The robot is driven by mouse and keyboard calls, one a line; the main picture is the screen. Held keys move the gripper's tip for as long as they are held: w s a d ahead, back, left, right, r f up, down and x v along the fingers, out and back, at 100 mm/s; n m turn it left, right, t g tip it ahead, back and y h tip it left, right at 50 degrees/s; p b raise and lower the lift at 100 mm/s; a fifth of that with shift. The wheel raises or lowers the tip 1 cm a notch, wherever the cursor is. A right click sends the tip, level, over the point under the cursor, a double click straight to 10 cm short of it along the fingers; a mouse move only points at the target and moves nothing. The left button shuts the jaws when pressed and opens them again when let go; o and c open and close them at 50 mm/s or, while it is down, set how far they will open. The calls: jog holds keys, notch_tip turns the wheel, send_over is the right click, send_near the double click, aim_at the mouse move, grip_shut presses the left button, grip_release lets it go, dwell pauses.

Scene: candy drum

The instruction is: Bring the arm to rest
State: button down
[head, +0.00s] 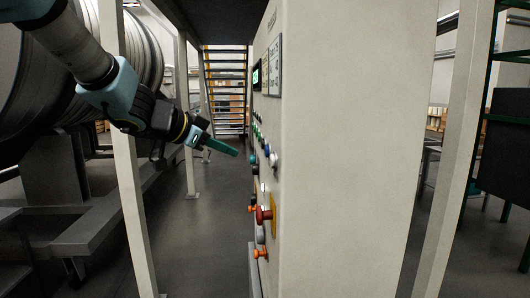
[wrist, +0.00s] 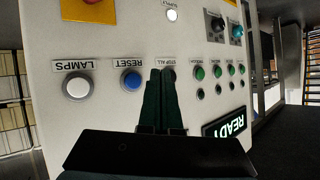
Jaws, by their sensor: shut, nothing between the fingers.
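My gripper (head: 235,153) is shut and empty, its green fingers pointing at the side of a tall pale control cabinet (head: 350,150). In the wrist view the closed fingers (wrist: 162,75) cover part of the button under the "STOP ALL" label. The blue "RESET" button (wrist: 132,80) and the white "LAMPS" button (wrist: 77,85) are beside them. I cannot tell whether the fingertips touch the panel. My arm reaches in from the upper left in the head view.
Several green buttons (wrist: 217,72) and a lit "READY" display (wrist: 224,122) are on the panel. A red knob (head: 263,215) sticks out lower down. A large drum (head: 130,60) stands at left behind pale posts (head: 125,170). Stairs (head: 225,85) are at the back; the aisle floor (head: 210,230) is clear.

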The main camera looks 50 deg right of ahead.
jog(key=shift+w, duration=0.1)
jog(key=w+a+f+n+t+y, duration=0.1)
jog(key=w+a+f+n+t, duration=0.15)
jog(key=w+a, duration=0.3)
jog(key=w+a+f+n+t+y, duration=0.1)
jog(key=w+a+n+t, duration=0.25)
jog(key=w, duration=0.25)
jog(key=w+a+f+n+t+y, duration=0.1)
jog(key=w+a+f+n+y, duration=0.2)
jog(key=a, duration=0.5)
jog(key=w+a+f+n+t+y, duration=0.1)
jog(key=w+a+f+n+y, duration=0.2)
jog(key=a, duration=0.5)
jog(key=s+a+f+n+g+y, duration=0.1)
jog(key=s+a+f+n+g, duration=0.1)
jog(key=s+a+f, duration=0.2)
jog(key=s+a+f+n+g+y+b, duration=0.1)
jog(key=s+a+f+n+g, duration=0.1)
jog(key=a, duration=0.8)
jog(key=s+a+f+n+g+y, duration=0.2)
jog(key=s+a+f+n, duration=0.1)
jog(key=s+a+f, duration=0.3)
jog(key=shift+s+a+f+n+b, duration=0.4)
jog(key=shift+s+a, duration=0.6)
jog(key=shift+s, duration=0.2)
